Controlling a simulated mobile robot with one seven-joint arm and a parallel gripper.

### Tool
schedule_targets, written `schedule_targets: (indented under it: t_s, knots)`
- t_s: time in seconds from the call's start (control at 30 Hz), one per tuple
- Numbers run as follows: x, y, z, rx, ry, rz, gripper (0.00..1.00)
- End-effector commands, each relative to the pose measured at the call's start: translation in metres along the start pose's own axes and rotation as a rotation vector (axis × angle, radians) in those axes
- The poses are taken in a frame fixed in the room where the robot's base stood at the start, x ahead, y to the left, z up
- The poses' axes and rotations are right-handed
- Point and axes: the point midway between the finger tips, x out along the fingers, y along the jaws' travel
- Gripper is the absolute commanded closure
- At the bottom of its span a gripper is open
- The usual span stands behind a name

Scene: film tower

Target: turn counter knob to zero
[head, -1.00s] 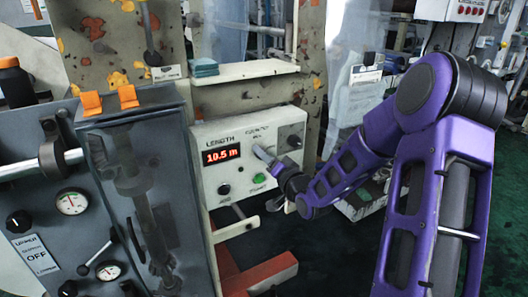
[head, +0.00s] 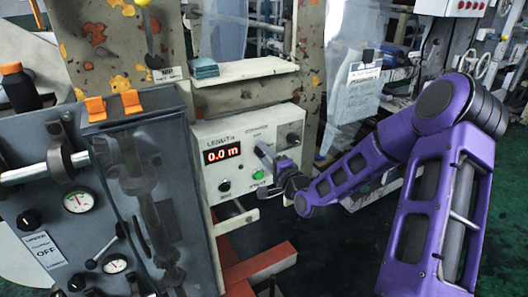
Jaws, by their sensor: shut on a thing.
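The cream counter box (head: 205,139) is labelled LENGTH, and its red display (head: 222,154) reads 0.0 m. A dark knob (head: 293,139) at the upper right of the box and a black knob (head: 224,185) at the lower left are clear of my gripper.
A grey machine cabinet (head: 150,130) with gauges and a lever stands to the left. A cream shelf (head: 245,72) with a teal stack (head: 205,68) is above the box. A red beam (head: 262,262) lies below. Green floor (head: 350,245) is open at lower right.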

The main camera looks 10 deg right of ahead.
Motion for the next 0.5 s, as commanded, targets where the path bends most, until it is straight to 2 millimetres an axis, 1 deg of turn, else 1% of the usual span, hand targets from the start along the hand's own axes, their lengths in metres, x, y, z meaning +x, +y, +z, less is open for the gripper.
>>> schedule_targets:
  t_s: [0.2,0.5]
  knots:
    - [0.0008,-0.0011,0.0005,0.038,-0.001,-0.003,1.0]
    - [0.0008,-0.001,0.0007,0.043,-0.001,-0.003,1.0]
